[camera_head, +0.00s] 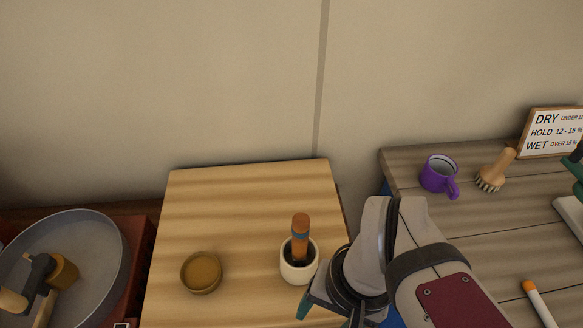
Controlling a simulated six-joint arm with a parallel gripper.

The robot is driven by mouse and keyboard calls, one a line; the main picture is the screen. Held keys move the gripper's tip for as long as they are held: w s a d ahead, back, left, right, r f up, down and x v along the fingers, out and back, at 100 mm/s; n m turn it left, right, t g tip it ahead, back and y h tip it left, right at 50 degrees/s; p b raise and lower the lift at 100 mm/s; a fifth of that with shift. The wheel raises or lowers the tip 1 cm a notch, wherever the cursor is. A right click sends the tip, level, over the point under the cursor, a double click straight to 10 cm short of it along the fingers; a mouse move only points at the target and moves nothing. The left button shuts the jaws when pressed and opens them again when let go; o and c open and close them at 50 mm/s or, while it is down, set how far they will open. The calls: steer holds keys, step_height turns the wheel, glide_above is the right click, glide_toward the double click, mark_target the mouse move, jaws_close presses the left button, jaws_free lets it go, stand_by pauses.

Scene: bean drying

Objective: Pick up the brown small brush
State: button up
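A tan brush with pale bristles (493,173) leans on the grey-brown table at the right, beside a purple mug. My gripper (315,313) is at the bottom, just right of and in front of the white cup. Only parts of its teal fingers show; my wrist and the frame edge hide the rest, so its opening is unclear.
A shallow round tan dish (201,272) sits left of the cup. A grey pan (95,240) with tools is at far left. The purple mug (439,176), a sign (556,133) and an orange-tipped white stick (539,304) are at right. The light table's back is clear.

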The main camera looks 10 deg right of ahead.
mark_target(300, 233)
steer(key=w+a+r+m+h, duration=0.2)
steer(key=w+r+m, duration=1)
steer(key=r+m, duration=0.4)
steer(key=shift+n, duration=0.3)
step_height(300, 233, down, 14)
steer(key=shift+r, duration=0.2)
jaws_close()
